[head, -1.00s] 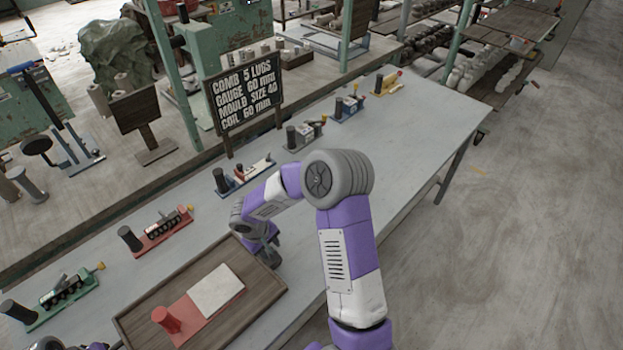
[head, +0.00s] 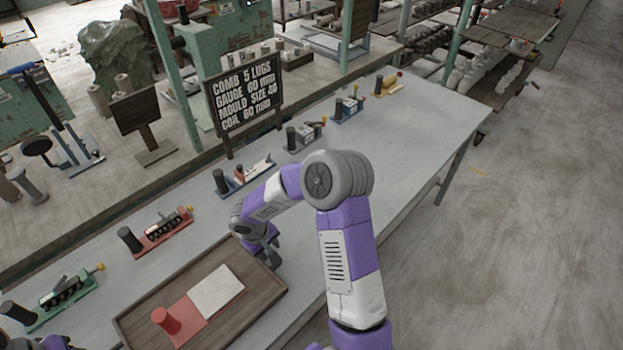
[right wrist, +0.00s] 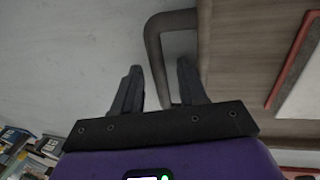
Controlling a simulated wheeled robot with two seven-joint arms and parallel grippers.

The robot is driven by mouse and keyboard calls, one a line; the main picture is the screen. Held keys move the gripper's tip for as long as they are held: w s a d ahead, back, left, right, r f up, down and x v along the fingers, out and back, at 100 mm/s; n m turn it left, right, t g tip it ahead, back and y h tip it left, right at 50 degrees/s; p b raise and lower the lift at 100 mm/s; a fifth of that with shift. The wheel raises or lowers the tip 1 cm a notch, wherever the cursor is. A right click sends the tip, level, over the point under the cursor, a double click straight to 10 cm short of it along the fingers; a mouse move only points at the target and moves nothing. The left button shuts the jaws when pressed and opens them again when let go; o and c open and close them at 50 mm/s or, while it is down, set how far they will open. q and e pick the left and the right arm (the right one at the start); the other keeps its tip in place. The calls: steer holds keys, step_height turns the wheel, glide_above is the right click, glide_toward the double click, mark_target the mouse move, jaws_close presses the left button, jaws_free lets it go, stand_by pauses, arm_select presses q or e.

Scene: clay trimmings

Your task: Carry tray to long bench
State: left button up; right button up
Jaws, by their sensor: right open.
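The brown wooden tray (head: 262,276) lies on the long grey bench (head: 395,165) at its near left part. It carries a red plate with a red cylinder (head: 166,320) and a pale slab (head: 216,291). My right gripper (head: 272,260) is at the tray's right end. In the right wrist view, my right gripper (right wrist: 158,85) is open, with the tray's grey handle (right wrist: 154,55) passing between its fingers. A part of my left gripper (head: 52,343) shows at the lower left edge; its fingers are too cut off to read.
Several small fixtures stand along the bench's far side, among them a red one (head: 165,232), a green one (head: 70,290) and a blue one (head: 240,177). A black sign (head: 243,95) stands behind them. The bench's right part is mostly clear, with open floor (head: 530,230) beyond.

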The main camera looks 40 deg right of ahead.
steer(key=shift+r, duration=0.45)
arm_select(q)
steer(key=shift+r, duration=0.3)
arm_select(e)
steer(key=v, duration=1.1)
steer(key=shift+a, duration=0.1)
